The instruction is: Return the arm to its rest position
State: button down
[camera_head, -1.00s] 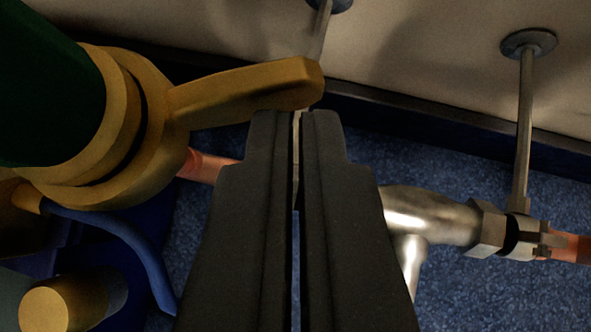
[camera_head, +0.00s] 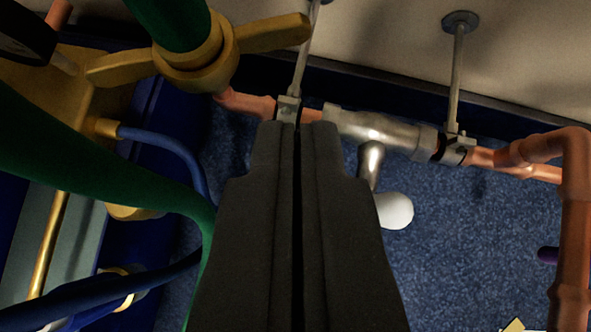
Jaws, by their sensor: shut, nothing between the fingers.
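My gripper (camera_head: 297,128) is in the middle of the view, its two dark fingers close together with only a thin dark line between them. Nothing shows between the fingertips. The tips overlap the copper pipe and its clamp in the picture; I cannot tell the gap in depth. A brass wing fitting (camera_head: 200,55) with a green hose (camera_head: 172,18) is up and left of the tips. A silver valve (camera_head: 375,130) with a white-ended handle (camera_head: 394,211) lies to the right of the tips. The rest of my arm is out of view.
Copper pipe (camera_head: 575,230) runs right and turns down at the right edge. Pipe hangers (camera_head: 455,80) reach from the pale wall. At left, a brass block, green hose (camera_head: 100,175) and blue hoses (camera_head: 165,145) crowd the space. Blue speckled floor (camera_head: 470,250) shows at lower right.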

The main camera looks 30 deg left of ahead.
jog(key=shift+p+v, duration=0.35)
jog(key=shift+v, duration=1.5)
